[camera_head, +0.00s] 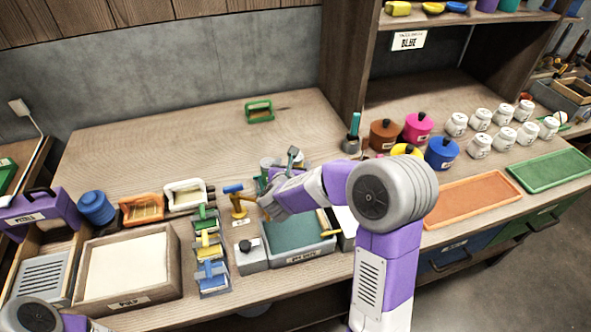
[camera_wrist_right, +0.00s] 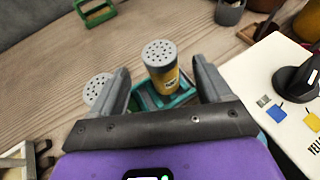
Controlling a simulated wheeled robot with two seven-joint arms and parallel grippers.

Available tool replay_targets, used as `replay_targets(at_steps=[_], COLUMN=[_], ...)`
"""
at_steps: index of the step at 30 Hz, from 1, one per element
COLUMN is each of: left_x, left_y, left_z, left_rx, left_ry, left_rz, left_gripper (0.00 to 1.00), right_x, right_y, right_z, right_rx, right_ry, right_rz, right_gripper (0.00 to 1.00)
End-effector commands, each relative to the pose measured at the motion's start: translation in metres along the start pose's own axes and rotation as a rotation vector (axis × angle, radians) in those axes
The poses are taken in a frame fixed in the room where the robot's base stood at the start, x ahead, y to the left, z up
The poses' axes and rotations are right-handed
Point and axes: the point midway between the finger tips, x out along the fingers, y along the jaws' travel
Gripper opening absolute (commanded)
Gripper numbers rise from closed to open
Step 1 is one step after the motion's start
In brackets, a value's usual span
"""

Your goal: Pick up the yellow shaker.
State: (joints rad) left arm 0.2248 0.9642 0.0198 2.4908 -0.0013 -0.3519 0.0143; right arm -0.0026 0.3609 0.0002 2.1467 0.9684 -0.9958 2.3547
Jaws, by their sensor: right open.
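The yellow shaker (camera_wrist_right: 163,78) has a grey perforated cap and shows upright in the right wrist view. It stands between and just beyond the fingers of my right gripper (camera_wrist_right: 163,85). The gripper is open, with a gap on both sides of the shaker. A second grey perforated cap (camera_wrist_right: 98,88) shows to the left, partly behind the left finger. In the head view my right gripper (camera_head: 278,178) is over the back of the bench centre, and the arm mostly hides the shakers there. My left gripper is out of view.
A teal holder (camera_wrist_right: 150,100) lies around the shaker's base. A green-framed tool (camera_head: 259,110) lies behind on clear bench. A brush pot (camera_head: 352,143) and coloured pots (camera_head: 386,133) stand to the right. A teal-filled tray (camera_head: 300,234) lies in front.

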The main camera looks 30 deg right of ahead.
Motion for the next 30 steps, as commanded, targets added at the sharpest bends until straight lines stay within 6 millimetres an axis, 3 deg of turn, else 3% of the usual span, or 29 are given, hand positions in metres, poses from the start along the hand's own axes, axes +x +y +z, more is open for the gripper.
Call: replay_targets(at_steps=[2,8,19,28,30], left_x=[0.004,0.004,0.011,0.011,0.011], left_y=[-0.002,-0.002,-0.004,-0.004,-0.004], left_z=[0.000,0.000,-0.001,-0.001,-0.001], left_rx=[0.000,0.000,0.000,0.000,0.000], left_ry=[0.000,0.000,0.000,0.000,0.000], left_rz=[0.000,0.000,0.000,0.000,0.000], left_gripper=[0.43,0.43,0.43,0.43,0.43], right_x=[0.006,0.019,0.073,0.078,0.078], right_y=[-0.001,0.000,-0.001,0.000,0.000], right_z=[-0.010,-0.006,-0.006,-0.005,-0.005], right_rx=[0.000,0.002,0.002,0.001,0.001], right_ry=[0.001,-0.002,-0.001,-0.001,-0.001], right_rz=[-0.002,-0.002,-0.003,0.000,0.000], right_gripper=[0.78,0.78,0.78,0.78,0.69])
